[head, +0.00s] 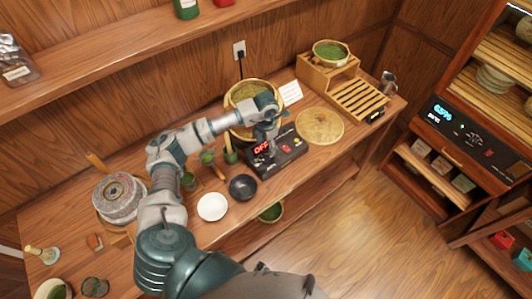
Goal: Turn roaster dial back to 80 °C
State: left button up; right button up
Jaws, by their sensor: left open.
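The roaster (293,148) is a black control box on the wooden table with a round bamboo pan (240,92) behind it. Its red display (262,147) seems to read OFF. My left gripper (271,143) reaches down over the box, just right of the display, with its jaws open. The fingers are small here, and I cannot tell whether they touch the box. I cannot make out the dial; the gripper may cover it. Small red and light marks show on the box right of the gripper. My right gripper is not in view.
A black bowl (243,187) and a white bowl (212,207) stand in front of the roaster. A round woven tray (320,126) lies to its right, near a slatted wooden stand (357,99). A stone mill (119,198) stands left. A cabinet with a blue display (443,112) is at right.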

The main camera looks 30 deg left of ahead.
pick_arm(q)
notch_tip(320, 180, up, 4)
jog(key=shift+f, duration=0.1)
dwell(0.6)
